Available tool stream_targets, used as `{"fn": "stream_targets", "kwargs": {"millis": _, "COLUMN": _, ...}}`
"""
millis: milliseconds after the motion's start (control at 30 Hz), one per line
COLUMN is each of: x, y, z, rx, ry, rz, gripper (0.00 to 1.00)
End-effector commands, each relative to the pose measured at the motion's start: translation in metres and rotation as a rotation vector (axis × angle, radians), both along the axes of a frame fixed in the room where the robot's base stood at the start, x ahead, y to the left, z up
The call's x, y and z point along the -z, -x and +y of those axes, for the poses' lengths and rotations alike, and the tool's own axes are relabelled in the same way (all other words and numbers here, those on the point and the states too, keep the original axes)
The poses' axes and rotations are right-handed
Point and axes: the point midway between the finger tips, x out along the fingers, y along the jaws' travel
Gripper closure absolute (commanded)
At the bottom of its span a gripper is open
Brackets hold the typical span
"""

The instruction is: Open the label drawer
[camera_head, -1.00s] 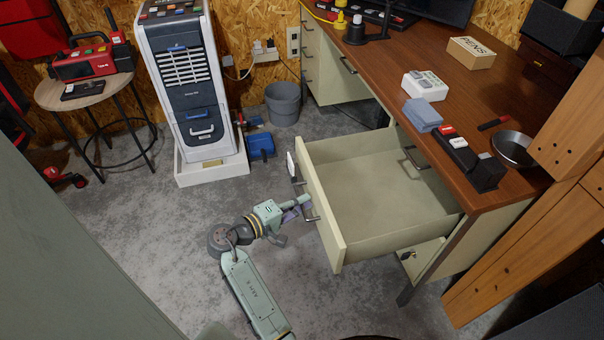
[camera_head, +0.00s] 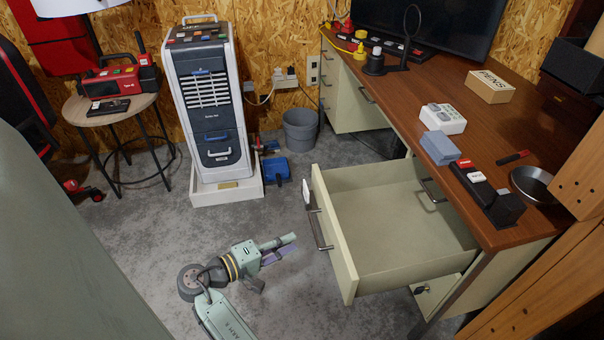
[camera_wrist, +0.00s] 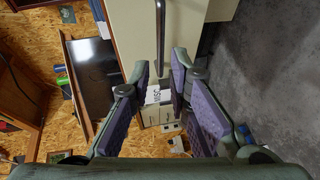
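The desk's large cream drawer (camera_head: 400,230) is pulled far out, and its inside looks empty. Its dark bar handle (camera_head: 320,230) is on the front panel, with a white round tag (camera_head: 306,194) near the panel's far end. My gripper (camera_head: 288,246) is left of the drawer front, apart from the handle. In the wrist view my gripper (camera_wrist: 160,70) has its purple-padded fingers spread with nothing held between them. A metal bar handle (camera_wrist: 160,35) shows ahead of the fingertips, and a white card with blurred lettering (camera_wrist: 160,94) shows between the fingers.
The wooden desk top (camera_head: 440,95) carries a box marked PENS (camera_head: 489,86), a white box (camera_head: 443,118) and a blue-grey block (camera_head: 439,148). A tall white and dark unit (camera_head: 210,100) and a grey bin (camera_head: 300,130) stand behind.

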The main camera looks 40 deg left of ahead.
Motion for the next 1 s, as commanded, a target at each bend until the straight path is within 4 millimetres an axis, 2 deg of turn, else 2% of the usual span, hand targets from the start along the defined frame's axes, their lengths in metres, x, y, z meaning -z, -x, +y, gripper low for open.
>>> {"fn": "stream_targets", "kwargs": {"millis": 100, "x": -0.003, "y": 0.015, "z": 0.005, "rx": -0.001, "ry": 0.000, "rz": 0.000, "gripper": 0.83}}
{"fn": "stream_targets", "kwargs": {"millis": 300, "x": -0.004, "y": 0.025, "z": 0.007, "rx": 0.000, "ry": 0.001, "rz": 0.001, "gripper": 0.83}}
{"fn": "stream_targets", "kwargs": {"millis": 867, "x": -0.004, "y": 0.025, "z": 0.007, "rx": 0.000, "ry": 0.001, "rz": 0.001, "gripper": 0.83}}
{"fn": "stream_targets", "kwargs": {"millis": 967, "x": -0.013, "y": 0.015, "z": 0.020, "rx": -0.045, "ry": -0.047, "rz": 0.015, "gripper": 0.83}}
{"fn": "stream_targets", "kwargs": {"millis": 1000, "x": -0.021, "y": 0.008, "z": 0.031, "rx": -0.085, "ry": -0.089, "rz": 0.026, "gripper": 0.83}}
